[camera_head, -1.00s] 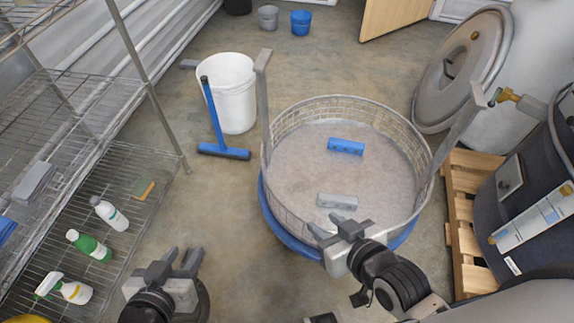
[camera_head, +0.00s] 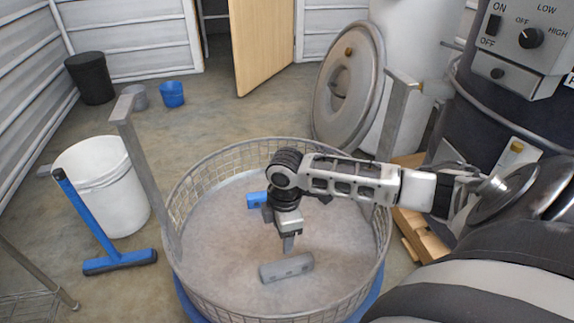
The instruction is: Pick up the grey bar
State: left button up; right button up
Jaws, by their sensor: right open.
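The grey bar (camera_head: 286,268) lies on the floor of a round wire basket (camera_head: 187,187), toward its near side. My right gripper (camera_head: 289,243) points down inside the basket, just beyond the bar and above it. It is open and empty, and a gap shows between its fingertips and the bar. A blue bar (camera_head: 256,200) lies farther back in the basket, partly hidden behind my right gripper and wrist. My left gripper is outside the view.
Two upright grey posts (camera_head: 143,165) stand at the basket's sides. A white bucket (camera_head: 103,185) and a blue squeegee (camera_head: 118,262) are to the left. A dark machine with a control panel (camera_head: 522,40) stands at the right, beside a wooden pallet (camera_head: 412,222). Open floor lies behind the basket.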

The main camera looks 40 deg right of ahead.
jog(key=d+f+b, duration=0.1)
jog(key=d, duration=0.1)
jog(key=b, duration=0.4)
send_over(285, 263)
jog(key=f, duration=0.8)
jog(key=shift+d+f, duration=0.3)
jog(key=shift+f, duration=0.45)
jog(key=f+b, duration=0.2)
jog(key=f, duration=0.1)
jog(key=f+b, duration=0.1)
jog(key=f, duration=0.1)
jog(key=shift+a, duration=0.3)
jog(key=shift+f+b, duration=0.15)
jog(key=shift+b, duration=0.2)
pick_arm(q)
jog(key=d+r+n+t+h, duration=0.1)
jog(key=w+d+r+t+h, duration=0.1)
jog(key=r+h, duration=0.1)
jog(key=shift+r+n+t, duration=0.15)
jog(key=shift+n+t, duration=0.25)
pick_arm(e)
jog(key=c, duration=1.1)
